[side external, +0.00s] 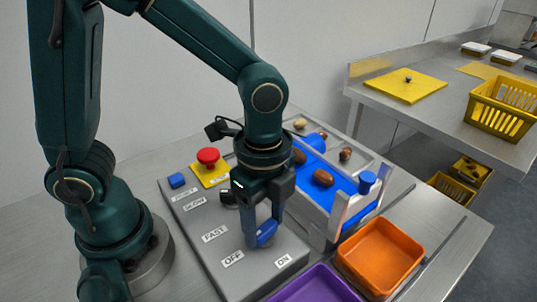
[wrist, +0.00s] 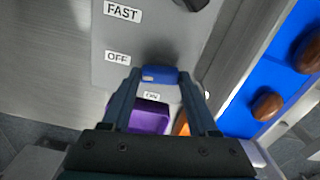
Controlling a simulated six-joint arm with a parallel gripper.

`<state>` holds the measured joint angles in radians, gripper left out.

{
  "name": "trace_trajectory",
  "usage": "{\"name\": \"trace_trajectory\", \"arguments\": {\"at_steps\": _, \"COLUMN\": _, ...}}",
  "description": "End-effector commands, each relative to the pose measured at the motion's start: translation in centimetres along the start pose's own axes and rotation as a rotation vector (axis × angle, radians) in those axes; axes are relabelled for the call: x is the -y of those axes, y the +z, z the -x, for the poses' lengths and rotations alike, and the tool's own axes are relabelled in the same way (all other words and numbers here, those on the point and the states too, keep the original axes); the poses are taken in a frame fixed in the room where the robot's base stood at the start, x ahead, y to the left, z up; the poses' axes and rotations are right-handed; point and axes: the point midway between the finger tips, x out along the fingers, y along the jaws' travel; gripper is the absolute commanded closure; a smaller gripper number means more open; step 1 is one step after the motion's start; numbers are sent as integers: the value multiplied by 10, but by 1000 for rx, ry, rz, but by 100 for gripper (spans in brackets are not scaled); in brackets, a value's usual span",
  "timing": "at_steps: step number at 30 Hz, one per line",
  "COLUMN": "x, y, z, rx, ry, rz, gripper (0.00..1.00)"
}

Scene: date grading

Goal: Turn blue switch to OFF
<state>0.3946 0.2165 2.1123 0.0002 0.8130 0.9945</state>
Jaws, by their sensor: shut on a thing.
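The blue switch (side external: 264,236) stands on the front part of the grey control panel (side external: 208,249), near the OFF label (side external: 232,259) and the ON label (side external: 283,261). My gripper (side external: 262,226) points down at it and is shut on it. In the wrist view the switch (wrist: 160,76) lies between my two fingertips, with the OFF label (wrist: 117,58) to its left and the ON label (wrist: 152,97) just below it in the picture. The fingers hide part of the switch, and I cannot tell exactly which label it points to.
A red button (side external: 207,156), a blue button (side external: 176,181) and a dark knob (side external: 228,197) are on the panel. A blue conveyor belt (side external: 341,185) with dates runs to the right. An orange tray (side external: 380,254) and a purple tray (side external: 315,285) sit at the front.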

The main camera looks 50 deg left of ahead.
Motion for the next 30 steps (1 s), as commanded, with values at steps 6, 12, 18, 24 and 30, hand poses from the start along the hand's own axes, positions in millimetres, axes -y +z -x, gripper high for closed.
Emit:
{"name": "trace_trajectory", "arguments": {"at_steps": 6, "x": 0, "y": 0, "z": 1, "rx": -1, "ry": -1, "rz": -118, "gripper": 96}}
{"name": "trace_trajectory", "arguments": {"at_steps": 12, "x": 0, "y": 0, "z": 1, "rx": -2, "ry": -1, "rz": -177, "gripper": 96}}
{"name": "trace_trajectory", "arguments": {"at_steps": 18, "x": 0, "y": 0, "z": 1, "rx": -2, "ry": -1, "rz": -196, "gripper": 96}}
{"name": "trace_trajectory", "arguments": {"at_steps": 24, "x": 0, "y": 0, "z": 1, "rx": -2, "ry": -1, "rz": -198, "gripper": 96}}
{"name": "trace_trajectory", "arguments": {"at_steps": 30, "x": 0, "y": 0, "z": 1, "rx": -2, "ry": -1, "rz": -198, "gripper": 17}}
